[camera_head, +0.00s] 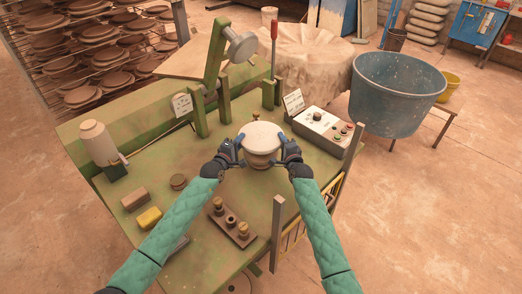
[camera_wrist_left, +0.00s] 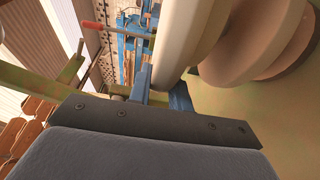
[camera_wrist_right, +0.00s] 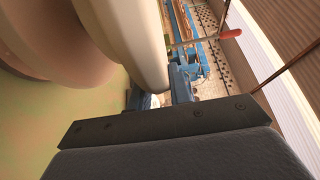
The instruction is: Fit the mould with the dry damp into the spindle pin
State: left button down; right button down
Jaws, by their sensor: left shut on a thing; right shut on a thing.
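A round mould (camera_head: 262,137) with a pale cream disc top and a tan stepped body below is held between my two grippers in the middle of the green table. My left gripper (camera_head: 239,150) is shut on its left rim and my right gripper (camera_head: 284,148) on its right rim. The mould's rim also shows close up in the left wrist view (camera_wrist_left: 185,40) and in the right wrist view (camera_wrist_right: 130,40). It looks roughly level. The spindle pin is not clearly visible; a small brass-coloured piece (camera_head: 256,115) shows just behind the mould. I cannot tell the gap below the mould.
A green press frame with a raised arm (camera_head: 215,58) and a grey round head (camera_head: 242,47) stands behind the mould. A control box (camera_head: 322,130) is at right. A yellow sponge (camera_head: 149,219), a brown block (camera_head: 134,198) and a wooden holder with knobs (camera_head: 232,222) lie in front.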

pick_arm(q)
jog(key=shift+d, duration=0.1)
pick_arm(e)
jog(key=shift+a, duration=0.1)
pick_arm(q)
jog(key=c, duration=1.3)
grip_release()
jog(key=shift+f, duration=0.1)
pick_arm(e)
jog(key=c, duration=1.3)
grip_release()
jog(key=shift+f, duration=0.1)
pick_arm(q)
jog(key=o, duration=0.9)
jog(key=shift+c, duration=0.2)
